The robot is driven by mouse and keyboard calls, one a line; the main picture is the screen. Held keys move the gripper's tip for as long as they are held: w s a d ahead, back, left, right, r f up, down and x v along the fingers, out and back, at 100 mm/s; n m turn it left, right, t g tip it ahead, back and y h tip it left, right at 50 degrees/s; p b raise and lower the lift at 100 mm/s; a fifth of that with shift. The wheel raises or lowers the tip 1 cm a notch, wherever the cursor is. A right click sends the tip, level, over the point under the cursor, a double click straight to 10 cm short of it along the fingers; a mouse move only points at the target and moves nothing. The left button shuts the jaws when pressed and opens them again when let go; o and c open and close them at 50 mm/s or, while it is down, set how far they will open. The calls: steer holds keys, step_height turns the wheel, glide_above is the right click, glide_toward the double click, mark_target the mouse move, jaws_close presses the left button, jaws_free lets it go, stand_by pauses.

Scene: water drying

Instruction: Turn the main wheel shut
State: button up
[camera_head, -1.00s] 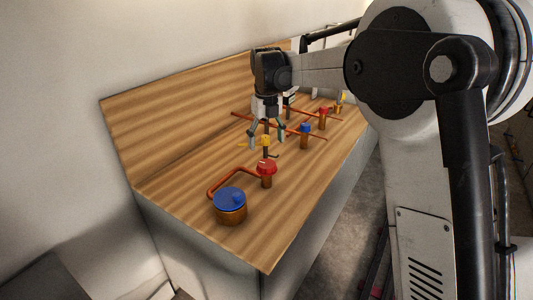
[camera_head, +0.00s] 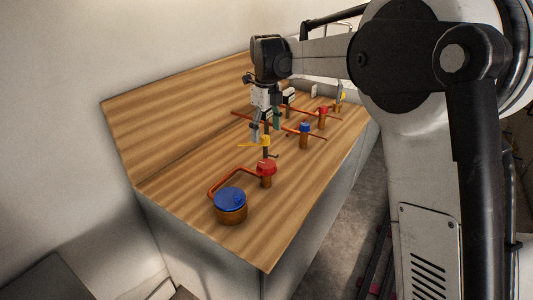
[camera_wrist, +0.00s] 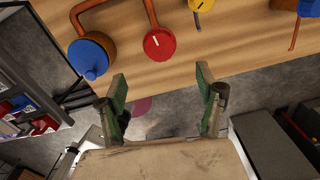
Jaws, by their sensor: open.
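A round red wheel (camera_head: 266,167) with a white mark on top sits on a copper-coloured upright near the front of the wooden counter; it also shows in the wrist view (camera_wrist: 160,44). Beside it a larger blue wheel with a knob (camera_head: 229,198) tops a brass body, joined by a bent copper pipe; it also shows in the wrist view (camera_wrist: 90,57). Which is the main wheel I cannot tell. My gripper (camera_head: 265,129) is open and empty, pointing down above the counter, behind the red wheel. Its fingers (camera_wrist: 163,92) stand apart in the wrist view, touching neither wheel.
A yellow-topped valve (camera_head: 266,141) stands just below and in front of my gripper. Farther back are a smaller blue valve (camera_head: 304,129), a red valve (camera_head: 323,112) and copper pipes. The wooden backboard (camera_head: 180,105) rises at the left. The counter's front corner is clear.

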mark_target(266, 164)
step_height(266, 164, down, 13)
steer(key=n+p, duration=0.7)
steer(key=n, duration=1.4)
steer(key=shift+s+r, duration=0.1)
steer(key=shift+r, duration=0.05)
steer(key=c, duration=1.2)
steer(key=shift+o, duration=0.2)
steer(key=shift+m+b, duration=0.4)
steer(key=shift+m, duration=0.4)
steer(key=o, duration=1.2)
steer(key=shift+c, duration=0.2)
